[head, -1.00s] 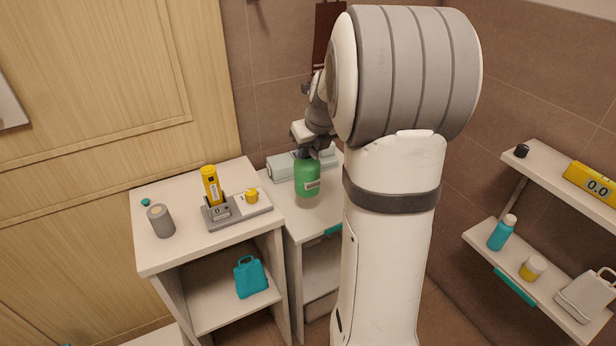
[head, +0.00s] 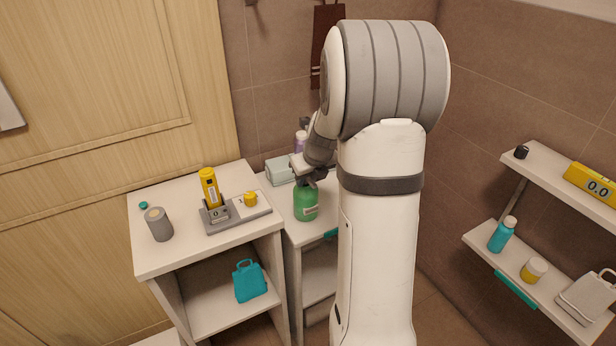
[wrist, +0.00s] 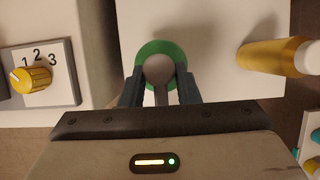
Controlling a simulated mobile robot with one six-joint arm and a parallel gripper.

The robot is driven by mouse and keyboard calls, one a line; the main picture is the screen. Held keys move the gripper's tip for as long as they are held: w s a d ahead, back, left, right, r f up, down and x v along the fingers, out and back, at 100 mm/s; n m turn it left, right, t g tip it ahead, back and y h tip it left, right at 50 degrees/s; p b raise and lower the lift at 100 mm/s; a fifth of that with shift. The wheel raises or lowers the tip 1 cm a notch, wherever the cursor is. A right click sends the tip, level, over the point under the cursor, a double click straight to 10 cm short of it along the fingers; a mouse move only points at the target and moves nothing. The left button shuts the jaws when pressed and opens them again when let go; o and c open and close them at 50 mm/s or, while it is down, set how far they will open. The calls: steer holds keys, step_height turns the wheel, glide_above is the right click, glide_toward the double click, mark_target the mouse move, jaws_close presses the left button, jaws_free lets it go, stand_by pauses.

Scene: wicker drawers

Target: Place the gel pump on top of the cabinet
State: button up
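The gel pump (head: 306,203) is a green bottle with a pale label. It is upright at the white top of the right-hand cabinet (head: 293,231), near its front left part. Its base looks to be at the surface, but I cannot tell whether it bears weight there. My gripper (head: 305,178) is above it, pointing down. In the wrist view, my gripper (wrist: 161,75) has its two dark fingers on either side of the gel pump's round grey top (wrist: 158,70), seemingly touching it. The green body (wrist: 160,46) shows around that top.
A white-capped purple bottle (head: 301,141) and a pale box (head: 280,171) stand behind. An amber bottle (wrist: 275,55) is right in the wrist view. The left cabinet (head: 160,266) holds a grey cylinder (head: 158,224) and a dial panel (head: 248,206). Wall shelves (head: 540,275) are at right.

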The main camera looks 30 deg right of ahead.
steer(key=o, duration=0.4)
steer(key=v, duration=1.1)
steer(key=shift+s+a+f+n+g+p, duration=0.15)
steer(key=shift+s+a+n+g, duration=0.2)
steer(key=shift+s+a+n, duration=4.2)
steer(key=shift+s+a+f+n+g+p, duration=0.1)
steer(key=shift+s+a+n+g, duration=0.55)
steer(key=shift+s+n, duration=4.2)
steer(key=shift+s+a+f+n+g+p, duration=0.15)
steer(key=shift+s+a+n, duration=0.85)
steer(key=shift+a+n, duration=4.7)
steer(key=d+n, duration=0.5)
steer(key=shift+d, duration=0.2)
